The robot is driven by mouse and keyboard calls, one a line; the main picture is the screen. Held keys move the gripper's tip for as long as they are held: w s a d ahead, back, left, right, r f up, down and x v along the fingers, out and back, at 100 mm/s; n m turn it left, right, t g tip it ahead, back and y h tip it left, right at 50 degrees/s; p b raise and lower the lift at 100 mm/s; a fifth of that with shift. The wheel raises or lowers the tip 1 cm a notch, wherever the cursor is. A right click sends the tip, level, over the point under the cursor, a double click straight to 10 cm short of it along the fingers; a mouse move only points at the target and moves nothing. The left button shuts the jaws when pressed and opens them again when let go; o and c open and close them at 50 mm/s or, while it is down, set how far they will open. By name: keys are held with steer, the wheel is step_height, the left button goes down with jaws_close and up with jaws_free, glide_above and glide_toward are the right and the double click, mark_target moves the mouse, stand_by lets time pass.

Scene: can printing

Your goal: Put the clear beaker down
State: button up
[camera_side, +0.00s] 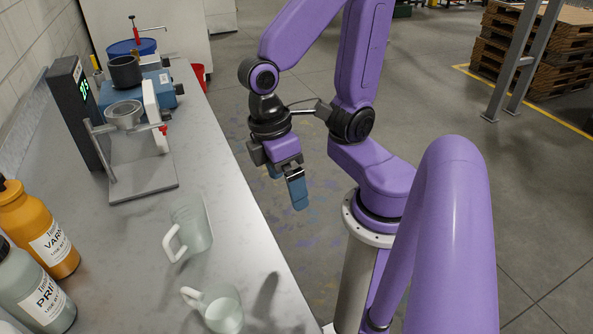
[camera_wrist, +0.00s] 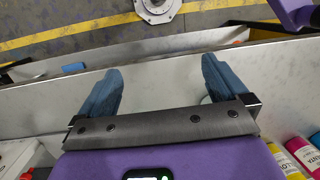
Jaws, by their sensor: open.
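Two see-through beakers with white handles are on the grey bench (camera_side: 235,190) in the side view. One beaker (camera_side: 197,226) is near the middle of the bench, with its handle to the left. The other beaker (camera_side: 224,312) is nearer the camera, also with its handle to the left. I cannot tell which one the task means. My gripper (camera_side: 287,188) is open and empty, pointing down beyond the bench's right edge, apart from both beakers. In the wrist view its blue fingers (camera_wrist: 162,66) are spread wide with no beaker between them.
A metal stand (camera_side: 145,178) with a cup and a black display (camera_side: 75,105) stands farther back. A blue device (camera_side: 160,88) with a dark cup is behind it. Orange (camera_side: 38,228) and grey-green (camera_side: 30,285) bottles line the left side. The bench's right strip is clear.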

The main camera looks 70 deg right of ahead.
steer(key=n+t, duration=0.1)
steer(key=s+d+r+n+t, duration=0.1)
steer(key=n, duration=0.1)
steer(key=shift+s+d+y, duration=0.25)
steer(key=shift+y, duration=0.15)
stand_by(1.1)
